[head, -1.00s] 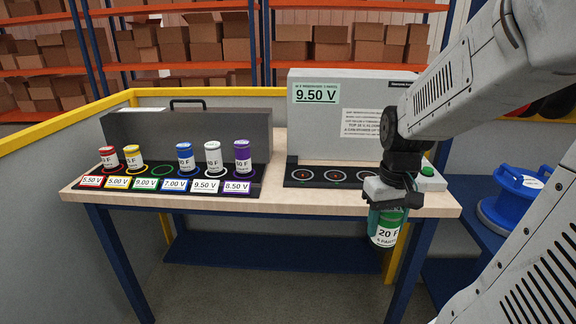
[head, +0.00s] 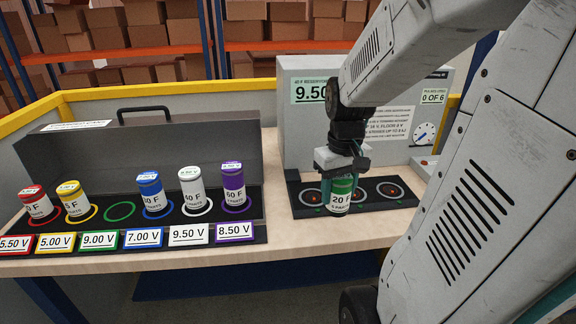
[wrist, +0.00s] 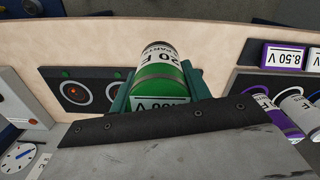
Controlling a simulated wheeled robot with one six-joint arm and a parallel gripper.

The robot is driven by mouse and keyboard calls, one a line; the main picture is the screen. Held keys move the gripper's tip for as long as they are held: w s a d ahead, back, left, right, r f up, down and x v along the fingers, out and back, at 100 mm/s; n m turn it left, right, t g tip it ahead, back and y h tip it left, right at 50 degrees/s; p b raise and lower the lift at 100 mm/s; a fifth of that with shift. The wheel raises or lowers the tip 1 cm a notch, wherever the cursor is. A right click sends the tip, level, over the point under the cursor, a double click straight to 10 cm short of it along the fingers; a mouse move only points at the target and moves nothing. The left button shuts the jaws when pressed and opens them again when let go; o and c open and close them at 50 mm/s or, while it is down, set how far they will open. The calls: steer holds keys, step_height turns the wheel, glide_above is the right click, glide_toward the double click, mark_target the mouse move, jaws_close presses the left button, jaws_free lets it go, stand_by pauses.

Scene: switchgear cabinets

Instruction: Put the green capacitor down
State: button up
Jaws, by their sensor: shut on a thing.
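The green capacitor (head: 341,193), labelled 20 F, is upright in my gripper (head: 342,165), which is shut on it. In the head view it is in front of the black plate with several ringed sockets (head: 388,181) and covers part of it; I cannot tell whether it touches anything. The wrist view shows the green capacitor (wrist: 164,82) between the two fingers (wrist: 160,95). In the left rack, the green ring (head: 119,211) above the 9.00 V label (head: 99,240) is empty.
Red (head: 38,205), yellow (head: 75,202), blue (head: 152,194), white (head: 192,188) and purple (head: 234,186) capacitors stand in the rack. A grey cabinet reading 9.50 (head: 310,91) stands behind the socket plate. The wooden tabletop (head: 285,235) is clear in front.

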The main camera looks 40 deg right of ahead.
steer(key=w+d, duration=0.1)
steer(key=d, duration=0.3)
steer(key=w+d+f, duration=0.1)
steer(key=w+d, duration=0.1)
steer(key=d, duration=0.3)
steer(key=w+d, duration=0.2)
steer(key=d, duration=0.2)
steer(key=shift+w+d+f, duration=0.25)
steer(key=shift+f, duration=1.7)
steer(key=shift+f, duration=0.1)
steer(key=shift+f, duration=0.15)
steer(key=o, duration=1.1)
